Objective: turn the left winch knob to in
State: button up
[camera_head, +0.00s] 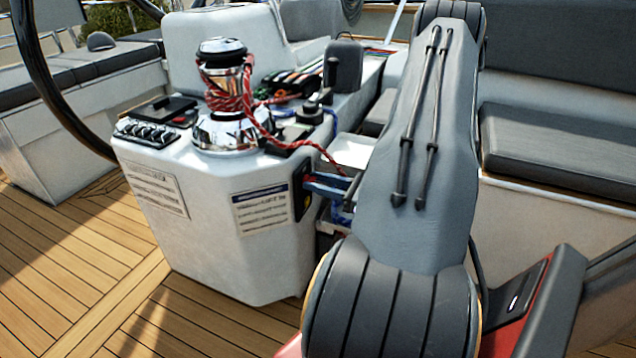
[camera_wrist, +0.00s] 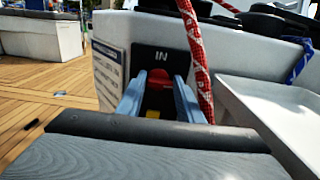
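The winch control panel is a black plate (camera_wrist: 160,60) marked "IN" in white at its top, on the side of the white console. A red knob (camera_wrist: 159,78) shows on it below the mark, and a small yellow patch (camera_wrist: 152,114) lies lower down. My gripper (camera_wrist: 159,84) is in front of the panel, with its blue fingers apart on either side of the red knob. I cannot make out clear contact with the knob.
The chrome winch (camera_head: 224,130) with red rope stands on the white console (camera_head: 215,235). A red rope (camera_wrist: 196,60) hangs close to the right finger in the wrist view. A white ledge (camera_wrist: 270,110) lies to the right. Cushioned seats (camera_head: 560,150) are at right.

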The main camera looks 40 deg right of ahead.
jog(key=shift+n, duration=0.3)
jog(key=n, duration=0.3)
jog(key=shift+n, duration=0.3)
jog(key=n+b, duration=0.1)
jog(key=n, duration=0.3)
jog(key=shift+a+n, duration=0.1)
jog(key=shift+n, duration=0.2)
jog(key=n+b, duration=0.2)
jog(key=n, duration=0.2)
jog(key=n+b, duration=0.2)
jog(key=n, duration=0.3)
jog(key=shift+s+a, duration=0.1)
jog(key=shift+a, duration=0.1)
jog(key=o, duration=1.1)
jog(key=shift+c, duration=0.2)
jog(key=shift+s, duration=0.1)
